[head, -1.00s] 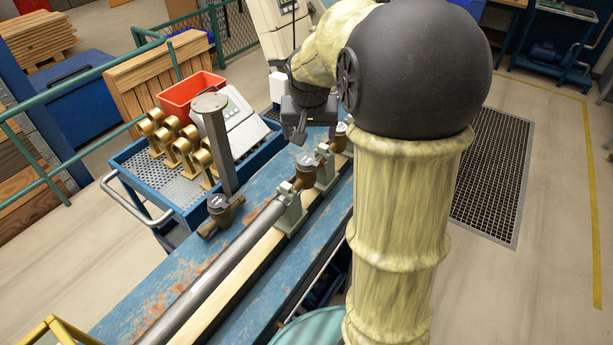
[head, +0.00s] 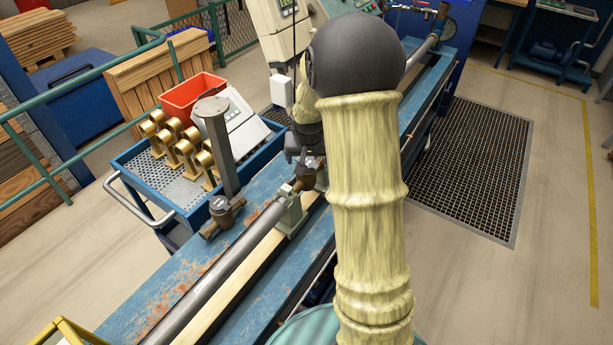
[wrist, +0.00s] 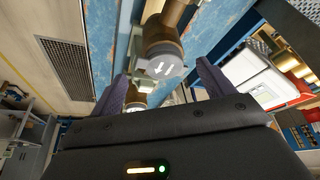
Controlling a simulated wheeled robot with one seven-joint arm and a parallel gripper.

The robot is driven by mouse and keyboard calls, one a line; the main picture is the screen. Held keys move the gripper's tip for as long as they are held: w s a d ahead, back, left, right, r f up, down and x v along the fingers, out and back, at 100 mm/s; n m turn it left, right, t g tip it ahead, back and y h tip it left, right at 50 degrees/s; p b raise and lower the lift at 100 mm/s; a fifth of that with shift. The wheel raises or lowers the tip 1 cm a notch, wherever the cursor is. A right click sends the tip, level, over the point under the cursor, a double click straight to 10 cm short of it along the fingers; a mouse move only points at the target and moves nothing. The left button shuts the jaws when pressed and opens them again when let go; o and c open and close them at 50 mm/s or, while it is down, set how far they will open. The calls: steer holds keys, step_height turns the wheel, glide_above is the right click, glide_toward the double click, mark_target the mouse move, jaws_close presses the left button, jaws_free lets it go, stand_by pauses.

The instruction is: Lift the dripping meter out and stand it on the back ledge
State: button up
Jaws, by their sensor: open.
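A bronze meter (head: 308,167) with a grey lid sits in the pipe line on the bench, partly hidden by my gripper. A second meter (wrist: 136,98) shows farther along the line in the wrist view. Another meter (head: 222,209) stands on the blue ledge (head: 200,262), left of the pipe. No drip can be made out.
A grey post (head: 218,145) rises beside the meter on the ledge. A blue cart (head: 172,205) behind holds several brass fittings (head: 181,150), a red bin (head: 192,91) and a grey device (head: 240,122). The grey pipe (head: 215,268) runs toward the front. The ledge nearer the front is clear.

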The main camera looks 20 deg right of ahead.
mark_target(306, 162)
steer(key=shift+a+p+x, duration=0.15)
steer(key=shift+p+x, duration=0.35)
steer(key=shift+x, duration=0.8)
steer(key=shift+a+p+x, duration=0.15)
steer(key=shift+p+x, duration=0.35)
steer(key=shift+x, duration=0.75)
steer(key=shift+w, duration=0.2)
steer(key=shift+c, duration=0.2)
jaws_close()
